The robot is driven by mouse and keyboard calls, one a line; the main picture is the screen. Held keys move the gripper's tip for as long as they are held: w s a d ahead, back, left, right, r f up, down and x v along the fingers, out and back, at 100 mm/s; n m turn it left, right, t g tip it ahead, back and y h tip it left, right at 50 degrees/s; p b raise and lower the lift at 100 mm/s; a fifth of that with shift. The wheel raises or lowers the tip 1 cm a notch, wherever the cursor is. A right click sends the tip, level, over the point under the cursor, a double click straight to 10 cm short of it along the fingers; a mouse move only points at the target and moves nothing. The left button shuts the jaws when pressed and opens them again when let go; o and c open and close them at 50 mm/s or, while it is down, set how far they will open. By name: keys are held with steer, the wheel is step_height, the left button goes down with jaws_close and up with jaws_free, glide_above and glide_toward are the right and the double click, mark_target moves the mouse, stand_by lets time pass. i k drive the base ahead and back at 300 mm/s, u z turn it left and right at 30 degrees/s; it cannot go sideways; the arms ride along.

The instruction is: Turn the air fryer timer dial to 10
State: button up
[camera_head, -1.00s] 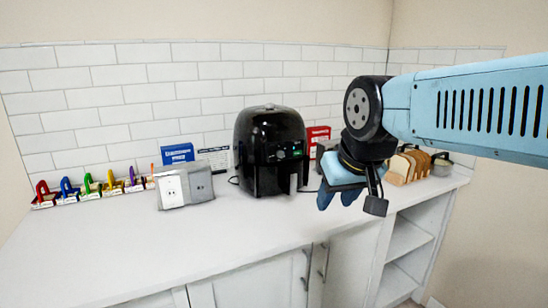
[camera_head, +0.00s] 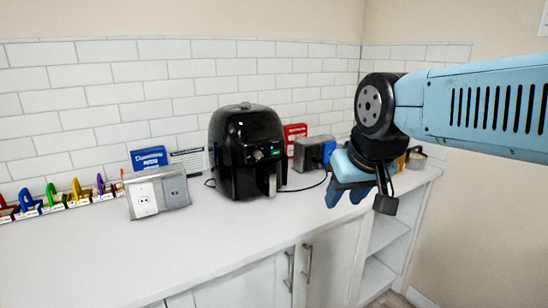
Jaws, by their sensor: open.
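The black air fryer (camera_head: 236,165) stands upright on the white counter, near the back wall. Its front carries a small control area with a dial (camera_head: 258,155) and a green-lit patch beside it; the dial's setting is too small to read. A drawer handle (camera_head: 271,184) sticks out below. My gripper (camera_head: 347,192) hangs from my blue arm to the right of the air fryer, apart from it and above the counter's front part. Its blue fingers are open and I see nothing between them.
A grey socket box (camera_head: 174,186) stands left of the air fryer. Blue (camera_head: 148,158) and red (camera_head: 294,133) boxes stand behind, with a grey box (camera_head: 312,153) at right. The counter (camera_head: 190,245) in front is clear.

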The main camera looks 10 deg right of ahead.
mark_target(257, 154)
steer(key=u, duration=1.3)
steer(key=i, duration=0.1)
steer(key=z, duration=2.6)
steer(key=k, duration=1.1)
steer(key=u, duration=1.85)
steer(key=i, duration=1)
steer(key=z, duration=0.1)
